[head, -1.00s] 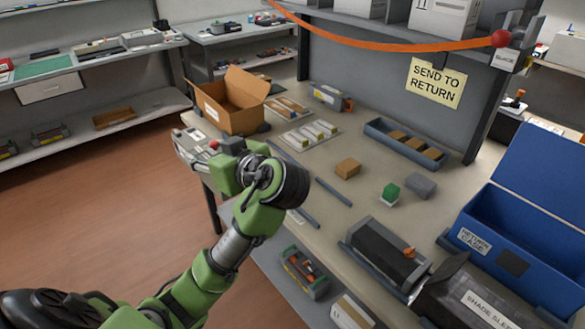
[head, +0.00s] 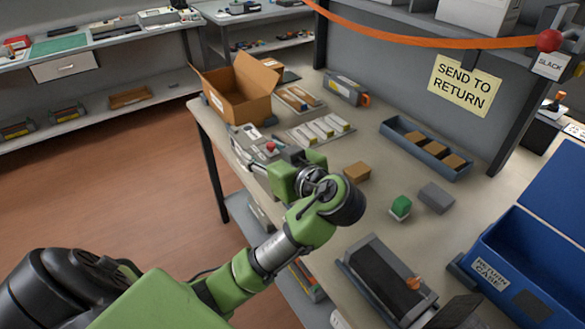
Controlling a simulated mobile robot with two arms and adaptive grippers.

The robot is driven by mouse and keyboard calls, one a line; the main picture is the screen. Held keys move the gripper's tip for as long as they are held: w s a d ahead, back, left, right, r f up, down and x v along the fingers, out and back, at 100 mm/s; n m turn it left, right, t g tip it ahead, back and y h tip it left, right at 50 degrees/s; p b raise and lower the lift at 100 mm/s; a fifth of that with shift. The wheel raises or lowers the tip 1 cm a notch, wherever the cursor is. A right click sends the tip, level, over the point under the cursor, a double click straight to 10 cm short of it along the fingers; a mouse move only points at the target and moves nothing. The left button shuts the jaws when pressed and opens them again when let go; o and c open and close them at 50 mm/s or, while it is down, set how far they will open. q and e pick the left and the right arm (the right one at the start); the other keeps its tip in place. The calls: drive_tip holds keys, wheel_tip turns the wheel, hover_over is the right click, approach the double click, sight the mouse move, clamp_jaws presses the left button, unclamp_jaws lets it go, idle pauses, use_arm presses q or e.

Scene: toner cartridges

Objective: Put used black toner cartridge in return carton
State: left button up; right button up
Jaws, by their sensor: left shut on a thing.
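My left gripper (head: 282,160) is shut on a long grey cartridge (head: 247,141) with pale labels and a red knob. The gripper partly hides it, and I cannot tell its toner colour. It is at the table's left edge, in front of the carton in the head view; its height above the table is unclear. The open brown return carton (head: 238,108) stands at the table's far left corner with its flaps up. Its inside is mostly hidden. My right gripper is not in view.
Trays with pale bars (head: 320,131) lie right of the carton. A small brown box (head: 357,172), a green block (head: 400,205) and a grey block (head: 436,196) are on the table (head: 375,145). A dark unit (head: 385,272) and a blue case (head: 520,250) are nearer, at right.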

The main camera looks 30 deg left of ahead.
use_arm(q)
drive_tip(key=w+f, duration=0.2)
drive_tip(key=w, duration=0.2)
drive_tip(key=w+f+p, duration=0.1)
drive_tip(key=w+f, duration=0.2)
drive_tip(key=w, duration=0.1)
drive_tip(key=w+f, duration=0.3)
drive_tip(key=w, duration=0.1)
drive_tip(key=shift+a+f+p, duration=0.2)
drive_tip(key=shift+a+p, duration=0.1)
drive_tip(key=f, duration=0.2)
drive_tip(key=f+p, duration=0.1)
drive_tip(key=shift+w+f, duration=0.2)
drive_tip(key=shift+w, duration=0.1)
drive_tip(key=o, duration=1.4)
drive_tip(key=shift+s+f, duration=0.1)
drive_tip(key=shift+o, duration=0.2)
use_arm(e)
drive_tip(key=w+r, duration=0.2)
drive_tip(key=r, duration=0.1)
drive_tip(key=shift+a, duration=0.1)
